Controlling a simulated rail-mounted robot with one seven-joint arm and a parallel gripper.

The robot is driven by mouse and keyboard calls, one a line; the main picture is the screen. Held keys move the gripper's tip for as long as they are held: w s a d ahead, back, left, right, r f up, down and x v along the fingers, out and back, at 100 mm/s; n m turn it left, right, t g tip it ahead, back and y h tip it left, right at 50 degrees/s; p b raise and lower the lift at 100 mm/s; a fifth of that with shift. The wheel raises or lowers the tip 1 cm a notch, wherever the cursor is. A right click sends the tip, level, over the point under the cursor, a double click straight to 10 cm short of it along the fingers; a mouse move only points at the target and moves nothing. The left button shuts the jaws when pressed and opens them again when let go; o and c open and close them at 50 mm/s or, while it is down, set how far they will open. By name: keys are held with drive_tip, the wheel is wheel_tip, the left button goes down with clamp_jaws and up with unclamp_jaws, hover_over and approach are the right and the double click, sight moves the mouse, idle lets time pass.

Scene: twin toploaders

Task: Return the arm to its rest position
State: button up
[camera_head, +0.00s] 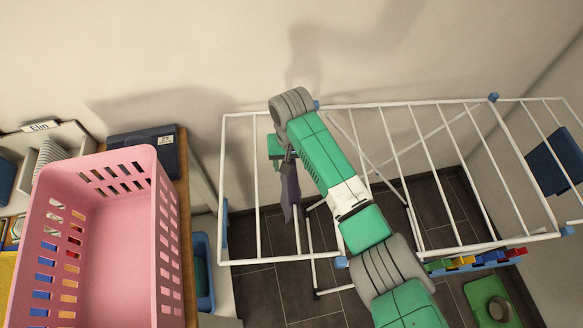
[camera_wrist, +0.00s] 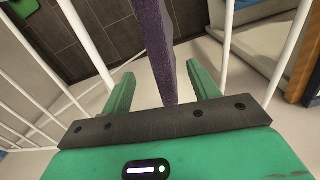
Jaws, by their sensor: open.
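My green and grey arm reaches over the white drying rack (camera_head: 421,250). My gripper (camera_head: 276,150) is at the rack's left part, partly hidden by the arm in the head view. In the wrist view my gripper (camera_wrist: 162,88) has its two green fingers apart. A dark purple cloth (camera_head: 290,190) hangs at the rack below the gripper. In the wrist view the cloth (camera_wrist: 155,45) shows as a narrow strip reaching down between the open fingers. I cannot tell whether it touches them.
A pink basket (camera_head: 118,222) stands at the left, beside a dark blue box (camera_head: 146,150). A blue bin (camera_head: 203,268) is below it. Coloured pegs (camera_head: 462,263) sit on the rack's near right edge. A blue cloth (camera_head: 555,160) hangs at the right. A wall stands behind the rack.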

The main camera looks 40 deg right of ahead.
drive_tip(key=shift+r, duration=0.45)
drive_tip(key=shift+w, duration=0.1)
